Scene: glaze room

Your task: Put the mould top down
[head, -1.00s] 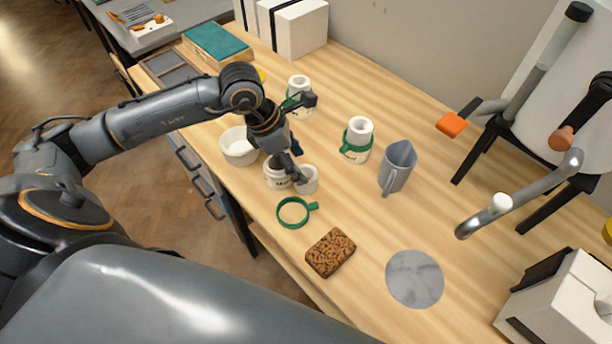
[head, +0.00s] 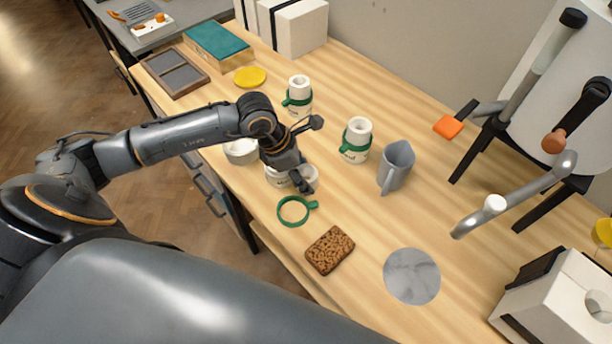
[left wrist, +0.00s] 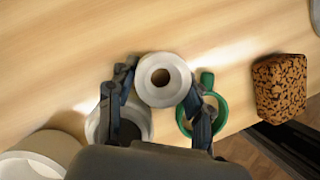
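The mould top is a white round piece with a hole in its middle. It is between the fingertips of my left gripper (left wrist: 161,92) in the left wrist view (left wrist: 146,91), and the tips appear to press its sides. In the head view the mould top (head: 312,175) is partly behind the fingers of my left gripper (head: 301,180). Whether its underside touches the table is hard to tell. An open white mould body (head: 275,177) stands close beside it, with a dark inside in the left wrist view (left wrist: 130,130). My right gripper is not in view.
A green ring strap (head: 281,217) and a brown speckled block (head: 330,251) lie close in front. A white bowl (head: 240,153) is at left. Two banded moulds (head: 357,136) (head: 299,91) and a grey jug (head: 397,165) stand behind. Bare wood (head: 440,205) lies to the right.

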